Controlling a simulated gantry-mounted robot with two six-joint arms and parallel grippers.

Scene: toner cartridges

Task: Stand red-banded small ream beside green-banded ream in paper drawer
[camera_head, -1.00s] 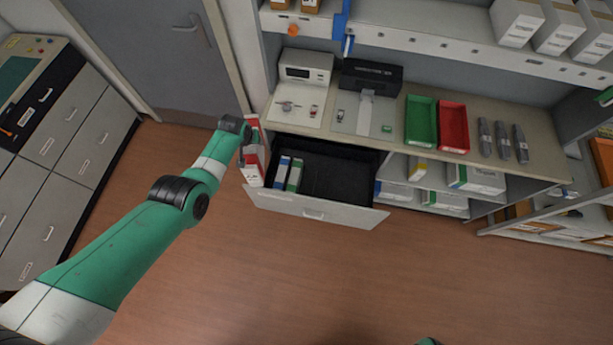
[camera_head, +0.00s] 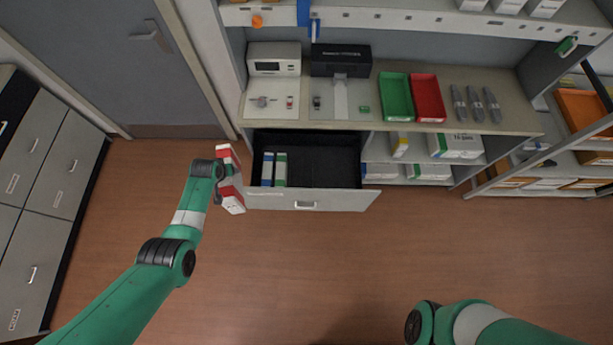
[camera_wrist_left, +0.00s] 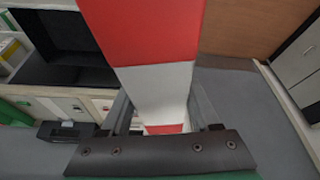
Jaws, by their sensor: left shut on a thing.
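The red-banded small ream (camera_head: 230,185) is red and white. My left gripper (camera_head: 226,170) is shut on it and holds it upright, just left of the open paper drawer (camera_head: 325,199). In the left wrist view the ream (camera_wrist_left: 155,85) fills the middle between the fingers of my left gripper (camera_wrist_left: 160,118). The green-banded ream (camera_head: 280,169) stands in the left part of the drawer, beside a blue-banded ream (camera_head: 267,169). The rest of the drawer's dark floor is empty. My right arm shows at the bottom right of the head view; its gripper is not visible.
Above the drawer, the counter (camera_head: 300,117) carries a green tray (camera_head: 396,97), a red tray (camera_head: 427,98) and several grey items. Shelves with packs (camera_head: 456,146) lie right of the drawer. The floor in front is clear. A door (camera_head: 140,60) stands at the left.

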